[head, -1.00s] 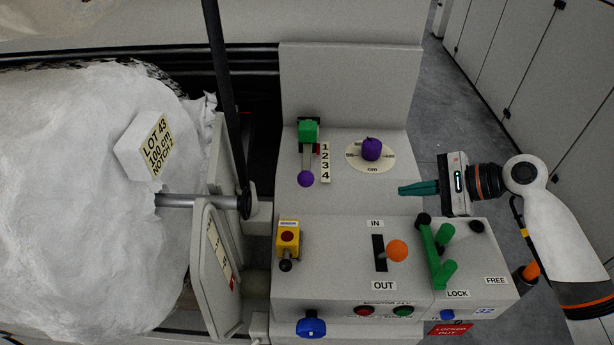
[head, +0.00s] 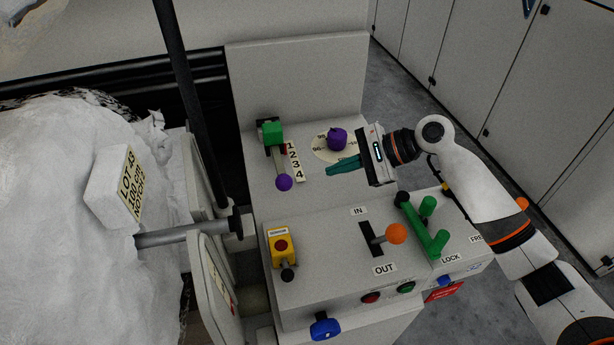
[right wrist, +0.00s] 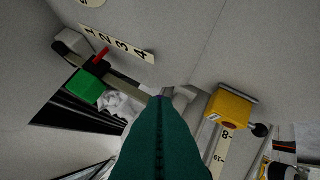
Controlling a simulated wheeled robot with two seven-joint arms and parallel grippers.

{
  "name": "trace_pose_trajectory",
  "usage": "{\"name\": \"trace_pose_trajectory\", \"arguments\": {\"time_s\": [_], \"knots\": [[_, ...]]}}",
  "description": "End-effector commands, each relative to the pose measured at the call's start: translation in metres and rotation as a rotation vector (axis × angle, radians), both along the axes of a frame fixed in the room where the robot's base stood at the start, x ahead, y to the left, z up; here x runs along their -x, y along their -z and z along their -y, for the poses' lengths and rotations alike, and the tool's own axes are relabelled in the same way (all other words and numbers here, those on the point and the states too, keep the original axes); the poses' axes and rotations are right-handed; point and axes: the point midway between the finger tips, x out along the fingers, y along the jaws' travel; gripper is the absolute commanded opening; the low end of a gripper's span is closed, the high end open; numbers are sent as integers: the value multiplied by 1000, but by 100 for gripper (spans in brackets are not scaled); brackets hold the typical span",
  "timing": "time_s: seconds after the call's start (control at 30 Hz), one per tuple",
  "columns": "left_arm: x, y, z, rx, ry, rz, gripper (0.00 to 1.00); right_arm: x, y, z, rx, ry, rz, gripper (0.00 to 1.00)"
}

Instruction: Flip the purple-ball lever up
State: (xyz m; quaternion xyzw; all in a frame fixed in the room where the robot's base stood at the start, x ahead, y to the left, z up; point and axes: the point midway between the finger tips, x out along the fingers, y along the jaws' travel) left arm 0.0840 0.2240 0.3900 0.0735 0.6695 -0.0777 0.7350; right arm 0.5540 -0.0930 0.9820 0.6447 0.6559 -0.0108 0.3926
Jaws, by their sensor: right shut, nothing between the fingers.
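The purple-ball lever (head: 284,182) is on the console's upper panel. Its arm slopes down from a green block (head: 272,133), with the ball at the lower end beside the strip (head: 294,162) numbered 1 to 4. My right gripper (head: 329,170) has its teal fingers shut and empty, pointing left. It is to the right of the ball, apart from it, just below the purple dial knob (head: 337,139). In the right wrist view the fingers (right wrist: 160,105) cover the ball; the green block (right wrist: 83,88) and strip (right wrist: 118,43) show. My left gripper is not in view.
An orange-ball lever (head: 396,234) stands between IN and OUT, with green handles (head: 428,230) to its right. A yellow box (head: 281,246) is at the lower left. A dark upright bar (head: 180,90) and a white fibre roll (head: 60,220) stand left of the console.

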Motion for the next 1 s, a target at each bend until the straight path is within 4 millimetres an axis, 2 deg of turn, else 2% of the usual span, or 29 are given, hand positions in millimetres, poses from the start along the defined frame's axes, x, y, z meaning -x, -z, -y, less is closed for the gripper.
{"name": "trace_pose_trajectory", "arguments": {"time_s": [0.53,0.7,1.0], "knots": [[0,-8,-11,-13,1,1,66,-12,44,-72,-1,-1,-2,0],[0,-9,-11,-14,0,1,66,-13,51,-81,1,-1,-1,0],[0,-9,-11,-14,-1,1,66,-13,52,-82,1,-1,0,0]]}}
